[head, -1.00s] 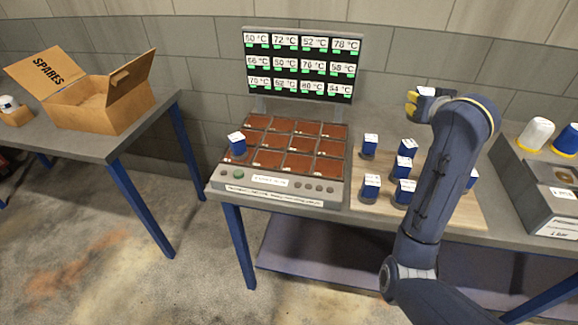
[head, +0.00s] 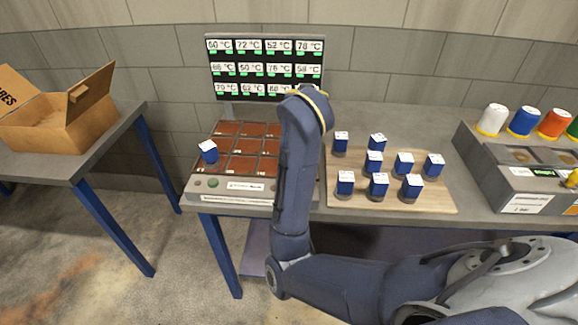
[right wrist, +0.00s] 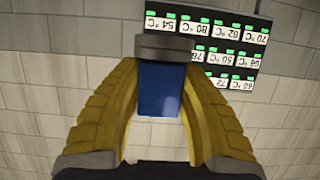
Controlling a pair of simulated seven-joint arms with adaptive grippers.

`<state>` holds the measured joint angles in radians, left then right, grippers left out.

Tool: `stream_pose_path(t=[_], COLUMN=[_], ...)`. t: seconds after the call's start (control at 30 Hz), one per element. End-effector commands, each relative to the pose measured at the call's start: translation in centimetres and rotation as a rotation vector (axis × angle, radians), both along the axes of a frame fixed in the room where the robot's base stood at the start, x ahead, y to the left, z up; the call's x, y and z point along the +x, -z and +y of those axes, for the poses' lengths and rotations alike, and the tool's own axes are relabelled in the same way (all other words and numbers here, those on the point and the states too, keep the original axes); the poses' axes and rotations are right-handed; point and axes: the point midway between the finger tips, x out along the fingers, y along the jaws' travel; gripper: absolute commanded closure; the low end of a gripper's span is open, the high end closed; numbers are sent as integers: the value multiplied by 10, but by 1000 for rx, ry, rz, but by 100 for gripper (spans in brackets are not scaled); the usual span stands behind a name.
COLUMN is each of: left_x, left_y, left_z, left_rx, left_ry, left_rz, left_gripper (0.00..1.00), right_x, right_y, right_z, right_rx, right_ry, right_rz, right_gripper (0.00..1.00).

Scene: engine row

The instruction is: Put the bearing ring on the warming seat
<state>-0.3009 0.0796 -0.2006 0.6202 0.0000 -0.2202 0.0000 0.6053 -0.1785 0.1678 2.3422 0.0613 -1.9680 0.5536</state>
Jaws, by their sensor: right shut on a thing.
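My right gripper (right wrist: 165,75) is shut on a blue piece with a dark grey end (right wrist: 160,95), apparently the bearing ring. In the head view the gripper and held piece are hidden behind my right wrist, in front of the display. The heater plate (head: 230,197) has rows of red-brown warming seats (head: 243,163). One blue labelled piece (head: 208,152) stands on a left-hand seat. My right arm covers the right-hand seats. The display (head: 264,66) shows a temperature for each seat; its lower right is covered. My left gripper is not in view.
A wooden board (head: 430,205) right of the heater holds several similar blue labelled pieces (head: 403,163). Farther right are a grey device (head: 500,177) and coloured spools (head: 524,122). An open cardboard box (head: 40,137) stands on the left table. Bare tabletop lies behind the board.

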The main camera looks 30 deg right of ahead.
Motion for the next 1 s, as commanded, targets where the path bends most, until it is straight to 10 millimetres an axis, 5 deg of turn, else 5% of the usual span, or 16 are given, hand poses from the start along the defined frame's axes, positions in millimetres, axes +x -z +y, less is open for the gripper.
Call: stream_pose_path(t=[0.7,1.0], left_x=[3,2], left_y=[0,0], left_z=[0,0], left_rx=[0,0], left_ry=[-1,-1], left_rz=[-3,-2], left_gripper=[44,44], right_x=[-1,-1], right_y=[130,153], right_z=[-2,-1], right_rx=[-5,-1], right_ry=[4,5], right_rz=[3,0], right_gripper=[100,100])
